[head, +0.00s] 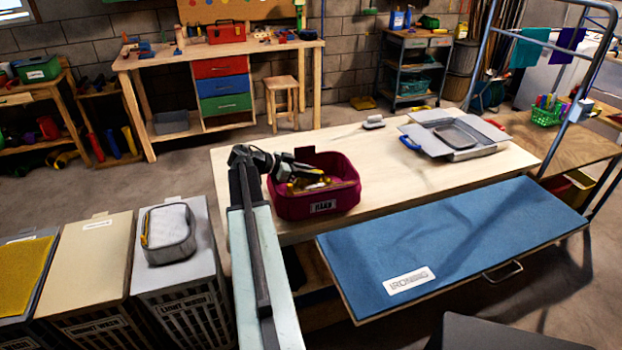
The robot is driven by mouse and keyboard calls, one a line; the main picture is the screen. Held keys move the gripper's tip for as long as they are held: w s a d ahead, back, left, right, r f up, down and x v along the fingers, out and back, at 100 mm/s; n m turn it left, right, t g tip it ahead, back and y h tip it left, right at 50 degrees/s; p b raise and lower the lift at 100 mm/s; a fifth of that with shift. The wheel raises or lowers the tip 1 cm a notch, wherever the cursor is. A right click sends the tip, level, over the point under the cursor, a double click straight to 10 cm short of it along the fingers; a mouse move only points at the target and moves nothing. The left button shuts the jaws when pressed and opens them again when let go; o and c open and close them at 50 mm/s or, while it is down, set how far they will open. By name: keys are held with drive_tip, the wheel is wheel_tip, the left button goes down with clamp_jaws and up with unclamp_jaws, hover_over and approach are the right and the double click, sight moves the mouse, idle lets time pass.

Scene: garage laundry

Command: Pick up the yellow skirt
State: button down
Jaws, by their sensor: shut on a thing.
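My gripper (300,180) is at the end of my arm, low over the magenta basket (335,202) with a label reading "HAND". It is shut on a small yellowish bundle (312,184) inside the basket, which looks like the yellow skirt. The bundle is dark and small here, and its outline is partly hidden by my gripper and the rim. I cannot tell whether it is clear of the basket's floor. A flat mustard-yellow cloth-like surface (25,275) also shows on the hamper at the far left.
The basket stands on a pale wooden table (400,175). A grey open case (455,135) lies on its right part. A blue ironing board (460,245) projects in front. Hampers (105,245) stand left of my arm, one bearing a grey bin (168,240). Floor behind the table is open.

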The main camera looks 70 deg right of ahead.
wheel_tip(320, 180, up, 18)
drive_tip(key=p, duration=1.8)
